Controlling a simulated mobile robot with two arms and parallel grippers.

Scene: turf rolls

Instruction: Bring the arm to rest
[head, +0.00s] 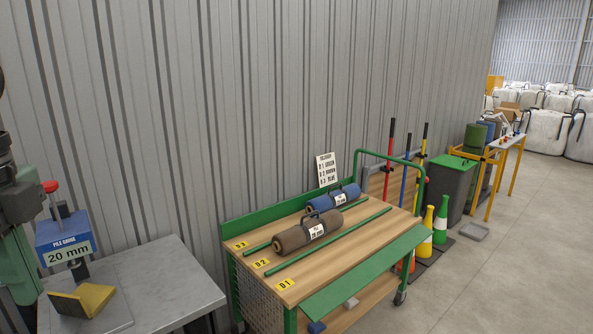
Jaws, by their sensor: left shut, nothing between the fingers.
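My left gripper (24,178) shows only in part at the left edge, beside the gauge's red knob. It is shut with nothing in it. My right gripper is not in view. A brown turf roll (291,240) with a handle and white label lies on the wooden cart top, in line with the D2 label. A blue turf roll (322,203) with a handle and white label lies behind it, toward the D3 side. The strip by the D1 label is bare. A delivery sign (326,170) stands behind the rolls.
A blue pile gauge (64,236) reading 20 mm stands on a grey table (172,280) at left, above a yellow block (83,299). The green-framed cart (368,273) stands against the wall.

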